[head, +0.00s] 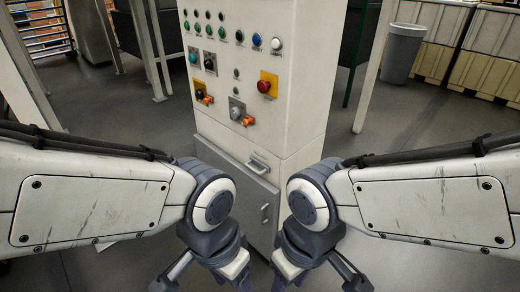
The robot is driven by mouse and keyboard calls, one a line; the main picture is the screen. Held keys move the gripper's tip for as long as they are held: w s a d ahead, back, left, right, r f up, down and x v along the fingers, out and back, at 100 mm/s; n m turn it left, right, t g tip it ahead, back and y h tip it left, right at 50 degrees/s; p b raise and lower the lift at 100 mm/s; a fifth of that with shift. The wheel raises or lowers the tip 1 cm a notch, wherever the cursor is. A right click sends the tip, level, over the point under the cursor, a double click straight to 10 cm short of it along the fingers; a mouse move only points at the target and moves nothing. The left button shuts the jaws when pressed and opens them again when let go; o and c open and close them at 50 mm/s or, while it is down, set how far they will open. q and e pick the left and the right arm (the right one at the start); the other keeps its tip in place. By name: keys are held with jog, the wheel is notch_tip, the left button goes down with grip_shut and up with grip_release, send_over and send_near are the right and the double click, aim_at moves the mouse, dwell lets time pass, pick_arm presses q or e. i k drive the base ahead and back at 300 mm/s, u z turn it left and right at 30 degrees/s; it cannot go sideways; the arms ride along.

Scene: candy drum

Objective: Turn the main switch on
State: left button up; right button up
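A pale control cabinet (255,130) stands ahead, its panel facing me. A dark rotary switch on a yellow plate (197,84) has an orange part beside it; a grey rotary switch (237,110) on a pale plate has another. I cannot read the labels, so I cannot tell which is the main switch or its setting. My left gripper (205,281) and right gripper (316,281) point down at the bottom edge, below and in front of the panel. Their fingers look spread apart, with nothing seen between them; their ends are partly cut off. Neither touches the panel.
A red button (264,87) on a yellow plate and several small coloured buttons and lamps share the panel. A drawer-like handle (258,165) sticks out below it. A grey bin (402,53) and pale crates (487,74) stand at the back right. Metal legs stand at the left.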

aim_at(199, 93)
jog(key=u, duration=0.35)
jog(key=i, duration=0.7)
jog(key=u, duration=0.75)
jog(key=i, duration=0.85)
jog(key=u, duration=0.25)
